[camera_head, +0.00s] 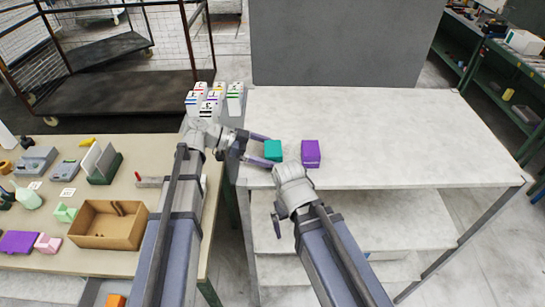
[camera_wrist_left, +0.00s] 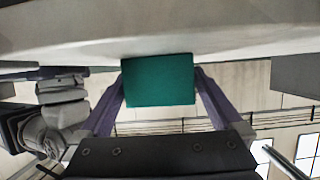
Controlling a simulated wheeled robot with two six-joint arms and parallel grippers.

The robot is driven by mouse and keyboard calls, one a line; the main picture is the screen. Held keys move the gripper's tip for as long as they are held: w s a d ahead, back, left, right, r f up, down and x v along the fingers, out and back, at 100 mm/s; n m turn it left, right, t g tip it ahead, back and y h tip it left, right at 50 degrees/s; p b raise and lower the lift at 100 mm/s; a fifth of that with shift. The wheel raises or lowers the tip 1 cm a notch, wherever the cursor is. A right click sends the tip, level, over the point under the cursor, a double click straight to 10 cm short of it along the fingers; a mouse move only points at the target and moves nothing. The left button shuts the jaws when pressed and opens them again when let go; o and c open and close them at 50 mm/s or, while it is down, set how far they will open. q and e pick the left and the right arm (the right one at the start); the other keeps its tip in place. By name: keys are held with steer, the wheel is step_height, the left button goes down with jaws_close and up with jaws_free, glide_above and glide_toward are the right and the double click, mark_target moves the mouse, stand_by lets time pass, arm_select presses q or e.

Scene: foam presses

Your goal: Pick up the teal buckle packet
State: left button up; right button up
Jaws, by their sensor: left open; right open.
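The teal buckle packet (camera_head: 273,150) is a small box-like block at the left part of the white shelf top. My left gripper (camera_head: 264,150) is open, its purple fingers reaching toward the packet from the left. In the left wrist view the packet (camera_wrist_left: 158,82) sits between the two finger ends of that gripper (camera_wrist_left: 162,76); I cannot tell whether they touch it. A purple packet (camera_head: 311,153) stands just right of the teal one. My right gripper (camera_head: 277,223) is open and low in front of the shelf edge, mostly hidden by its own wrist.
The white shelf top (camera_head: 400,135) is clear right of the purple packet. Several white boxes (camera_head: 212,100) stand behind my left wrist. A table (camera_head: 135,215) at the left holds a cardboard box (camera_head: 85,240) and small parts. A grey panel (camera_head: 345,45) rises behind the shelf.

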mark_target(272, 148)
arm_select(q)
steer(key=shift+d, duration=0.15)
steer(key=shift+c, duration=0.2)
steer(key=c, duration=1.2)
step_height(272, 148, up, 10)
steer(key=p, duration=1)
steer(key=shift+f, duration=0.1)
